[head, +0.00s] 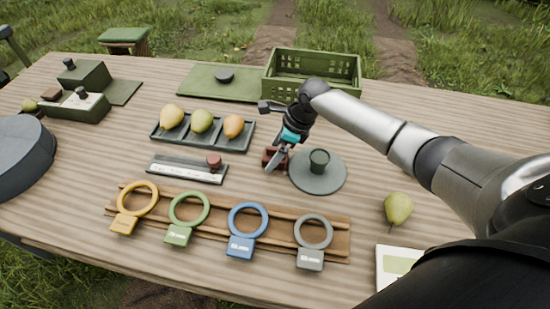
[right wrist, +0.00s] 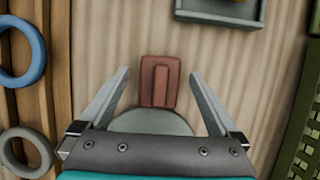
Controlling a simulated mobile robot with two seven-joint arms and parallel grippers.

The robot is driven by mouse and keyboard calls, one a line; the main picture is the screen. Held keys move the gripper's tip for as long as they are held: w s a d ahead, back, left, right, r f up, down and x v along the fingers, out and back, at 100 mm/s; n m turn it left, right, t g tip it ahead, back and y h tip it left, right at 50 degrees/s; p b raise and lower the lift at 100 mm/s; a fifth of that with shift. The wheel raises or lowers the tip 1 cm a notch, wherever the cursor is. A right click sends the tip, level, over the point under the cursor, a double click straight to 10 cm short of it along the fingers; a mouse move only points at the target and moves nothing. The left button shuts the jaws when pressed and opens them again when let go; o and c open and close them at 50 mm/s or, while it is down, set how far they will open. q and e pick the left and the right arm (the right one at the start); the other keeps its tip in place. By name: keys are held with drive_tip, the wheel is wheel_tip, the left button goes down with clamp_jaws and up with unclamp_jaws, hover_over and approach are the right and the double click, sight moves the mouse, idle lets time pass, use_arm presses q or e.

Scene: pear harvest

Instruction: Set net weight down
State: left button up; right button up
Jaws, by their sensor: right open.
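A reddish-brown block with a raised grip (right wrist: 160,82), which I take to be the net weight, lies on the wooden table beside a round grey-green plate (right wrist: 150,122). In the head view the block (head: 268,153) is partly hidden by my right gripper (head: 277,157). In the right wrist view my right gripper (right wrist: 158,73) is open and empty, its fingers apart on either side of the block's near end. I cannot tell how high above the table the fingertips are. My left gripper is not in view.
A dark cup (head: 319,160) stands on the plate. A tray of pears (head: 203,145), a ruler-like strip (head: 187,172) and a wooden rack (head: 275,215) with several coloured rings lie nearby. A green crate (head: 312,85) stands behind. A loose pear (head: 398,208) lies right.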

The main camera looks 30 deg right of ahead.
clamp_jaws()
idle(0.7)
